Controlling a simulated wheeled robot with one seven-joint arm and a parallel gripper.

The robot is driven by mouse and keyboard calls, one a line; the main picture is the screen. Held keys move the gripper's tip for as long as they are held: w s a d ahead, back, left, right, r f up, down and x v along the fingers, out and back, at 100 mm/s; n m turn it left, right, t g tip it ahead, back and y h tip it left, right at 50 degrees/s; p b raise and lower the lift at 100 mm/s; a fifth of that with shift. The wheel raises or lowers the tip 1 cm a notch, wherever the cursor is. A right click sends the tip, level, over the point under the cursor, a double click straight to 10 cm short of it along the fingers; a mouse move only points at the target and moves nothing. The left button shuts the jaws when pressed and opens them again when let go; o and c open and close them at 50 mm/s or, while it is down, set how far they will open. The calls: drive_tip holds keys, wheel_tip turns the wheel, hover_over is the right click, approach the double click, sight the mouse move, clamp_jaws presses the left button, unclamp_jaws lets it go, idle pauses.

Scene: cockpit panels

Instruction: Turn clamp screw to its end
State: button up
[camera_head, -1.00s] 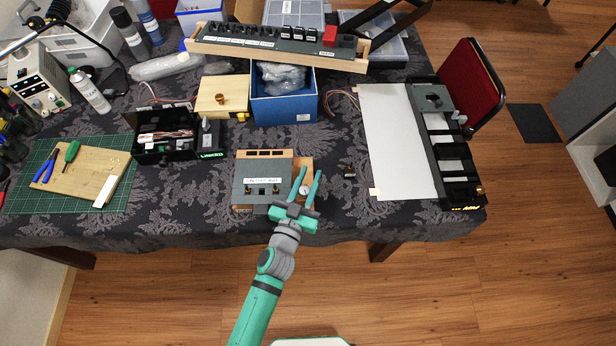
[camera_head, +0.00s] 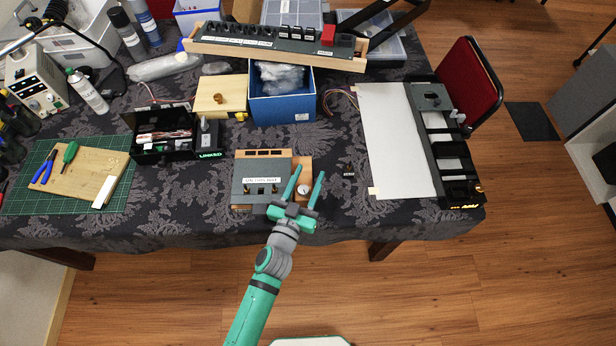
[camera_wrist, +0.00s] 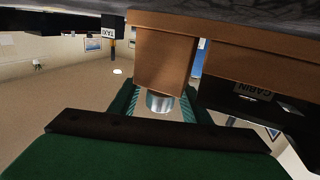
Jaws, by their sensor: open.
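A grey panel box (camera_head: 261,171) lies near the table's front edge with a wooden block (camera_head: 303,169) on its right side. A small round part with a pale face (camera_head: 304,189) sits at this block; I cannot tell surely that it is the clamp screw. My gripper (camera_head: 309,171) is open, with one green finger on each side of that part. In the wrist view, a silver cylinder (camera_wrist: 160,103) shows between my open fingers, under the wooden block (camera_wrist: 162,62). I see a gap beside it, but cannot tell whether either finger touches it.
A small dark part (camera_head: 348,170) lies on the cloth to the right. A long dark panel with a white board (camera_head: 400,145) lies farther right. A black open box (camera_head: 165,145) and a blue box (camera_head: 283,108) stand behind. Patterned cloth is bare between them.

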sight(301, 195)
drive_tip(key=v, duration=1)
drive_tip(key=shift+s+a, duration=0.15)
drive_tip(key=shift+s, duration=0.2)
drive_tip(key=shift+f, duration=0.1)
drive_tip(key=shift+s+a, duration=0.15)
drive_tip(key=shift+s, duration=0.15)
drive_tip(key=s+a+n+y, duration=0.1)
drive_tip(key=s+y, duration=0.2)
drive_tip(key=s, duration=1)
drive_tip(key=shift+s+n+g, duration=0.15)
drive_tip(key=shift+n+g, duration=0.15)
drive_tip(key=s+d+r+n+y, duration=0.1)
drive_tip(key=s, duration=0.1)
drive_tip(key=s+d+r+y, duration=0.1)
drive_tip(key=s, duration=0.2)
drive_tip(key=s+d+r+n+y, duration=0.1)
drive_tip(key=s, duration=0.1)
drive_tip(key=shift+s+n+g+y, duration=0.25)
drive_tip(key=shift+n+g+y, duration=0.05)
drive_tip(key=c, duration=0.3)
drive_tip(key=shift+s+d+r, duration=0.1)
drive_tip(key=shift+s+r, duration=0.05)
drive_tip(key=shift+r, duration=0.05)
drive_tip(key=shift+s, duration=0.1)
